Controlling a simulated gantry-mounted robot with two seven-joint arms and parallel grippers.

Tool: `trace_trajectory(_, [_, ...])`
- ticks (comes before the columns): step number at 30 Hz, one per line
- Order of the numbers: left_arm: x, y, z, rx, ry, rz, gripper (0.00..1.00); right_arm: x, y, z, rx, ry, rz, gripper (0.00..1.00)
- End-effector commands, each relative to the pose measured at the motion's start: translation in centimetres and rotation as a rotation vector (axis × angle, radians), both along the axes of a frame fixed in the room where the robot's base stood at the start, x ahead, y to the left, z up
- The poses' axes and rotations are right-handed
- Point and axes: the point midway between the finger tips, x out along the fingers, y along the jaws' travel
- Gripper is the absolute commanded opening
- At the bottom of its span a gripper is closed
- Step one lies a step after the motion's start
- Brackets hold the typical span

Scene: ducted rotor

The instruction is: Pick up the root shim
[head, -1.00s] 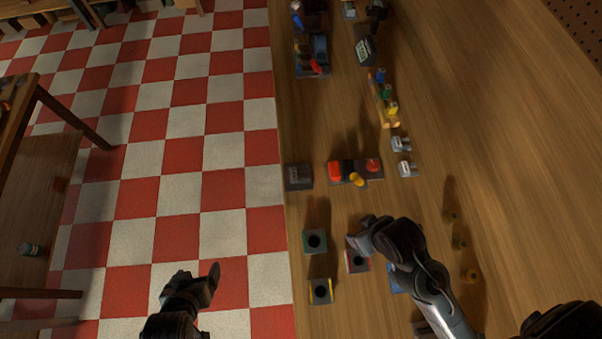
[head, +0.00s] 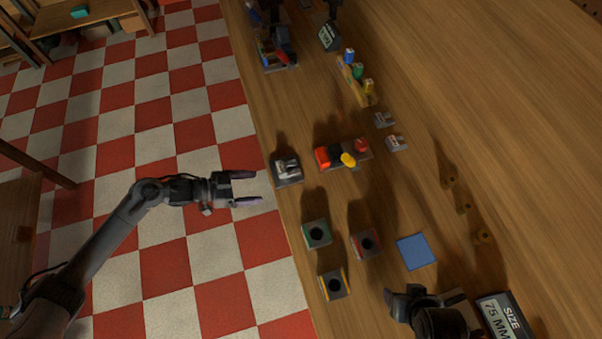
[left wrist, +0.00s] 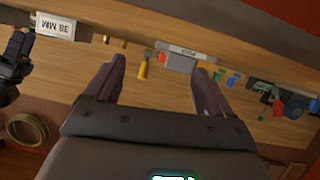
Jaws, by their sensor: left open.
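No part is clearly readable as the root shim. A small grey stepped piece (head: 286,168) sits on a dark pad near the table's left edge in the head view; I cannot tell whether it is the shim. My left gripper (head: 252,188) is open and empty, left of this piece and apart from it, with its fingers pointing right.
A block with red and yellow knobs (head: 343,155) stands right of the grey piece. Several square holders with round holes, such as the green one (head: 317,234), stand nearer. A blue square (head: 416,252) lies flat. Two small grey parts (head: 396,143) sit farther right.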

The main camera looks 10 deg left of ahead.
Motion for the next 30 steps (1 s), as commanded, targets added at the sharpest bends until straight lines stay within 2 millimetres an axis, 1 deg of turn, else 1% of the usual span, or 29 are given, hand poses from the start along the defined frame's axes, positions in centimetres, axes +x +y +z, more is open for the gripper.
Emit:
trace_trajectory(1, [1.0, 0.7, 0.5, 0.018, -0.023, -0.001, 0.83, 0.0, 0.0, -0.5, -0.001, -0.001, 0.000, 0.64])
trace_trajectory(3, [2.1, 1.3, 1.4, 0.033, -0.050, -0.001, 0.83, 0.1, -0.1, -0.7, -0.003, -0.003, 0.000, 0.64])
trace_trajectory(5, [2.8, 1.4, 2.0, 0.039, -0.066, 0.001, 0.83, 0.2, -0.2, -0.7, -0.006, -0.005, 0.002, 0.64])
trace_trajectory(7, [3.5, 1.1, 2.3, 0.039, -0.078, 0.003, 0.83, 0.2, -0.3, -0.7, -0.011, -0.007, 0.005, 0.64])
trace_trajectory(11, [4.6, -0.3, 2.1, 0.036, -0.085, 0.001, 0.83, 0.2, -0.4, -0.4, -0.016, -0.007, 0.007, 0.64])
trace_trajectory(15, [5.5, -1.8, 1.3, 0.036, -0.083, 0.003, 0.83, 0.2, -0.5, -0.1, -0.016, -0.008, 0.007, 0.64])
trace_trajectory(20, [6.0, -2.7, 0.8, 0.038, -0.084, 0.002, 0.83, 0.2, -0.4, 0.0, -0.015, -0.007, 0.007, 0.64])
trace_trajectory(25, [6.6, -3.5, 0.7, 0.038, -0.085, 0.003, 0.83, 0.2, -0.3, 0.4, -0.011, -0.006, 0.005, 0.64])
trace_trajectory(30, [7.7, -5.3, 0.2, 0.037, -0.083, 0.003, 0.83, 0.1, -0.2, 1.2, -0.005, -0.004, 0.001, 0.64])
